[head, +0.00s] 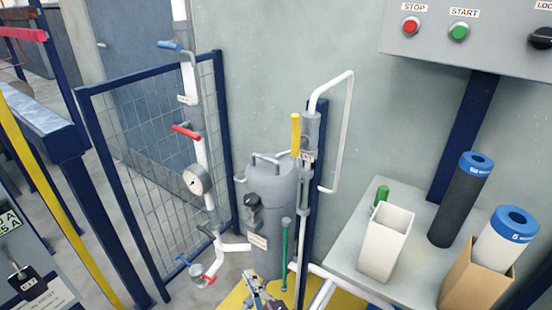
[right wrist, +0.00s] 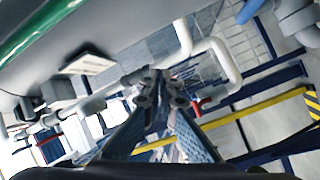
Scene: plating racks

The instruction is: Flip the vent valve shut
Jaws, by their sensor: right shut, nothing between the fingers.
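Several lever valves show in the head view, and I cannot read which label says vent. A yellow lever (head: 295,135) stands upright on the white pipe at the tank's right. A red lever (head: 186,131) lies slightly tilted across the left pipe. A blue lever (head: 169,45) lies near that pipe's top. My right gripper (head: 262,291) is low in front of the grey tank (head: 270,190), below all three levers. In the right wrist view its fingers (right wrist: 160,92) are shut and empty, with pipework beyond them. My left gripper is not in view.
A round gauge (head: 196,181) sits on the left pipe. A green tube (head: 285,245) stands close to my right gripper. A mesh fence (head: 150,130) stands behind the pipes. At right, a table (head: 345,268) holds several containers under a control box (head: 490,50).

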